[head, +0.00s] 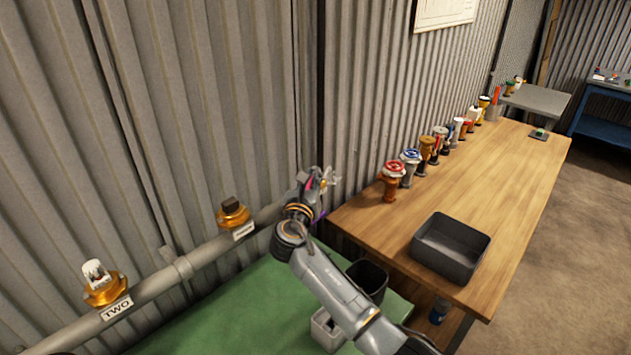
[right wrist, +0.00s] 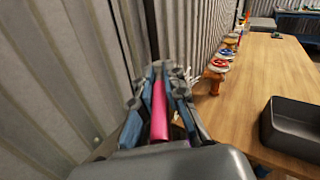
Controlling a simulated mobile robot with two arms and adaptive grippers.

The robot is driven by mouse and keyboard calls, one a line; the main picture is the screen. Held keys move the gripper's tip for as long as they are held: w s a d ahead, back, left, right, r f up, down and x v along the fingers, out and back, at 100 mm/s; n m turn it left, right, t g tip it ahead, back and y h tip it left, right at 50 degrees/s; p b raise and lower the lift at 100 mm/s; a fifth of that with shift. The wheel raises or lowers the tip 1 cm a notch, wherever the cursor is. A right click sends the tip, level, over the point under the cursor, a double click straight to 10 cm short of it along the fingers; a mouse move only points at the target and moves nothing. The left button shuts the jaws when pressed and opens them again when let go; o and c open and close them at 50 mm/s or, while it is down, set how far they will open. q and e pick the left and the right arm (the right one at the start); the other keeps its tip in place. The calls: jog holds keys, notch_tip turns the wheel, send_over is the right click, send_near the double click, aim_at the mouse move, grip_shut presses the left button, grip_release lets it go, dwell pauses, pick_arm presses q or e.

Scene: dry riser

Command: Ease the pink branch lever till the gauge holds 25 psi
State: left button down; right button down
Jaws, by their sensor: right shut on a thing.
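The pink branch lever (right wrist: 159,110) stands between the two fingers of my right gripper (right wrist: 160,95) in the right wrist view, and the gripper is shut on it. In the head view my right gripper (head: 318,184) is at the right end of the grey pipe (head: 205,252), close to the corrugated wall. Only a little of the lever shows there, and its base is hidden by the gripper and arm. A gauge (head: 98,272) with a white face stands on a brass fitting by the "TWO" label; its reading is too small to tell. My left gripper is not in view.
A brass fitting with a dark top (head: 232,211) sits on the pipe. The wooden table (head: 520,195) holds a dark bin (head: 450,248) and a row of coloured valve-like fittings (head: 393,182). A black container (head: 368,279) is near my right arm.

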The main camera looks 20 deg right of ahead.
jog(key=c, duration=1.3)
grip_release()
jog(key=shift+c, duration=0.2)
jog(key=v, duration=1.2)
jog(key=shift+f, duration=0.1)
